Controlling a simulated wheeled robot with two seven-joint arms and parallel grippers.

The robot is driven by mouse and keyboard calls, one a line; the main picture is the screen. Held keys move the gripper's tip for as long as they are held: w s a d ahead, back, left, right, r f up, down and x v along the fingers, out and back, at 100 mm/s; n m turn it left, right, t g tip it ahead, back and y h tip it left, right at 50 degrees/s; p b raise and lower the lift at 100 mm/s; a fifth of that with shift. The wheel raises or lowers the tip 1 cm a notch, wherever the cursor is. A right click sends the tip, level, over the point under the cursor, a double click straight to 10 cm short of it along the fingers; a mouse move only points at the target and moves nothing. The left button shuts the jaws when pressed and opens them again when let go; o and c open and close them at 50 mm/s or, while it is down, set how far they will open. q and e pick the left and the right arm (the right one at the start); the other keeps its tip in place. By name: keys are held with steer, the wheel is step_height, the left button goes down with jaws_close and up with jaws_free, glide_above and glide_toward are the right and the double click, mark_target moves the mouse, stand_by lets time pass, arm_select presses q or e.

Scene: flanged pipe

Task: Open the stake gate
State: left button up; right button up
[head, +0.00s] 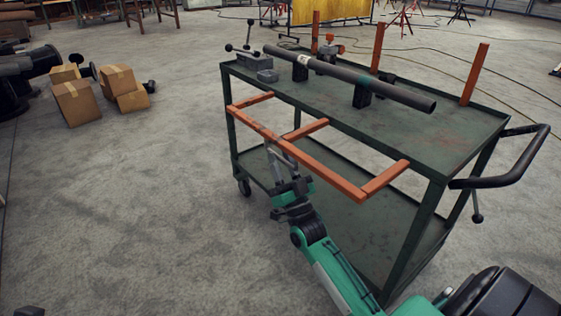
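The stake gate (327,172) is an orange frame, one long rail with three short posts. It reaches out from the near long side of the green cart (430,140), swung away from upright and roughly level with the cart top. My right gripper (279,150) is at the long rail, left of the middle post, with its grey fingers reaching up to the rail from the near side. Whether the fingers are closed around the rail is too small to tell. My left gripper is not in view.
A dark flanged pipe (350,78) lies on supports along the cart top, beside a grey clamp block (257,64). Orange stakes (474,75) stand along the far side. A black push handle (510,175) juts out right. Cardboard boxes (78,103) lie far left; the floor left of the cart is clear.

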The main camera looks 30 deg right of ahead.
steer(key=shift+w+r, duration=0.25)
steer(key=shift+c, duration=0.4)
jaws_close()
